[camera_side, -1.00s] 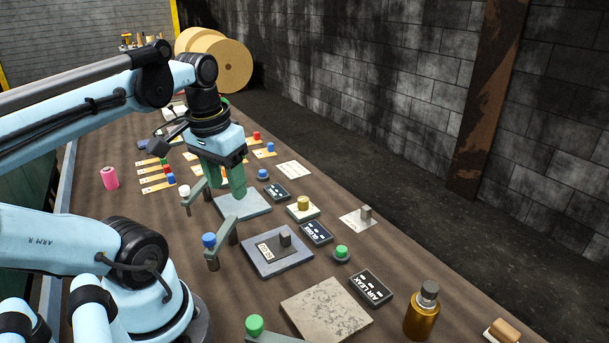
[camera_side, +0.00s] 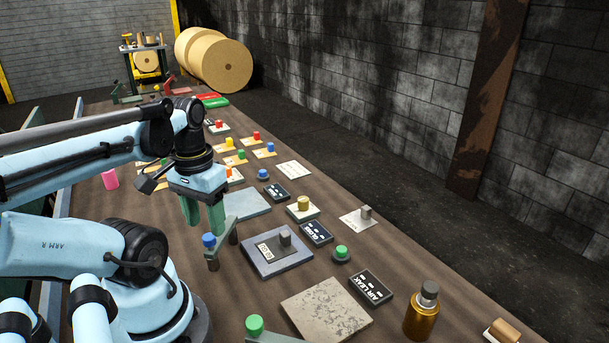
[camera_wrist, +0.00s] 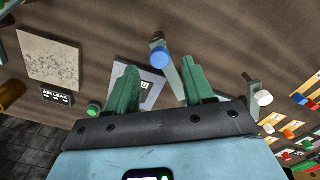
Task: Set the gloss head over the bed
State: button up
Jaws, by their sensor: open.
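A grey-green swing arm (camera_side: 223,236) with a blue knob (camera_side: 209,240) stands at the left edge of a grey plate (camera_side: 276,264), which carries a small grey block and label. A black tag (camera_side: 316,233) that seems to read GLOSS lies behind the plate. I cannot tell for certain which part is the gloss head. My gripper (camera_side: 203,226) is open and empty, its green fingers pointing down just behind the blue knob. In the wrist view the blue knob (camera_wrist: 159,57) shows between the fingertips (camera_wrist: 160,66), not gripped.
A pale blue plate (camera_side: 250,204) lies behind my gripper. The wrist view shows a white knob (camera_wrist: 263,97) on another arm. A stone slab (camera_side: 326,308), AIR LEAK tag (camera_side: 370,287), green knob (camera_side: 341,252) and amber bottle (camera_side: 422,312) are nearer the camera.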

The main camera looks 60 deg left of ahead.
aim_at(209, 236)
jog(key=shift+f, duration=1.65)
grip_shut()
